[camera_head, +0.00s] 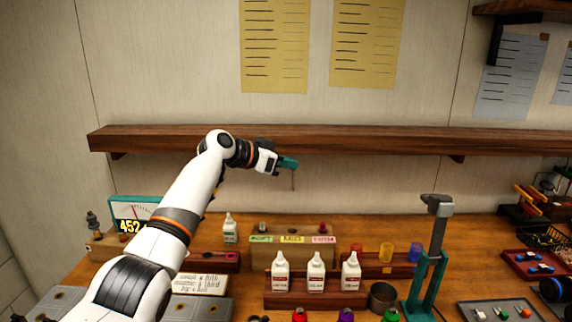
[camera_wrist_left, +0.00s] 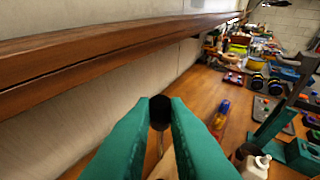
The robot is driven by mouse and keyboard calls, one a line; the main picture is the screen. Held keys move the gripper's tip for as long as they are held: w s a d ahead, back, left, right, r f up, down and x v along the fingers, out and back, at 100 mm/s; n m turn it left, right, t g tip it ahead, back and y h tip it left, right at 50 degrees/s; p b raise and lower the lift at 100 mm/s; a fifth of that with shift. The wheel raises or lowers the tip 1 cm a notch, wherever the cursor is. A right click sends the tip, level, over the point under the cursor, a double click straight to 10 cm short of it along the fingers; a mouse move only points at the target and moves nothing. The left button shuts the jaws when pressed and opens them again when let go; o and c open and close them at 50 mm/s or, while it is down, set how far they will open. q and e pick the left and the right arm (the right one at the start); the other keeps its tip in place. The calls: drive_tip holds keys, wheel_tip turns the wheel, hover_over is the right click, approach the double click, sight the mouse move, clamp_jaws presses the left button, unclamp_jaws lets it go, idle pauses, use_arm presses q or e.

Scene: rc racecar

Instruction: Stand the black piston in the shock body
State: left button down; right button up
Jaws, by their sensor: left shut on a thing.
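My left gripper (camera_head: 288,162) has teal fingers and is up in the air in front of the wooden wall shelf, well above the bench. It is shut on the black piston (camera_wrist_left: 160,104), whose dark round head sits between the fingertips in the left wrist view. A thin rod (camera_head: 293,182) hangs straight down below the fingers in the head view. I cannot tell for sure which thing is the shock body. An orange cup (camera_head: 386,252) and a blue cup (camera_head: 416,252) stand at the rack on the bench. My right gripper is not in view.
The wall shelf (camera_head: 330,138) runs close behind my left gripper. Below are a labelled block (camera_head: 293,247), white bottles (camera_head: 316,272) in a rack, a dark round cup (camera_head: 382,296) and a tall teal stand (camera_head: 428,275). A meter (camera_head: 133,212) stands at the left.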

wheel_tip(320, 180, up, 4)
drive_tip(key=p, duration=0.3)
drive_tip(key=shift+p, duration=0.35)
